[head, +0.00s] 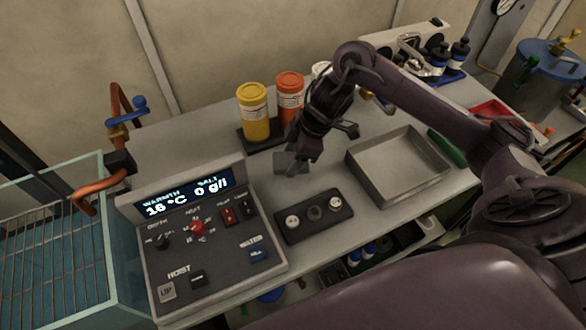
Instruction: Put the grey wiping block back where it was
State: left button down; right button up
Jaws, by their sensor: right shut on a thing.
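The grey wiping block (287,164) shows as a small dark grey piece at the worktop, left of the shallow metal tray. My right gripper (312,150) reaches down to it from the upper right and is shut on it. The fingers and the wrist hide part of the block, and I cannot tell whether its underside touches the worktop. My left gripper is not in view.
Yellow (255,112) and orange (290,90) jars stand just behind the gripper. A dark strip with round pieces (314,216) lies in front, beside the control panel (205,240). The metal tray (399,165) is to the right. A glass tank (60,250) stands at the left.

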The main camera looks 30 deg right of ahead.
jog(key=shift+f+b, duration=0.4)
jog(key=shift+f, duration=1.6)
jog(key=o, duration=1)
jog(key=shift+f, duration=0.15)
jog(key=shift+r, duration=0.25)
jog(key=p+v, duration=0.2)
jog(key=v, duration=1)
jog(key=shift+a, duration=0.1)
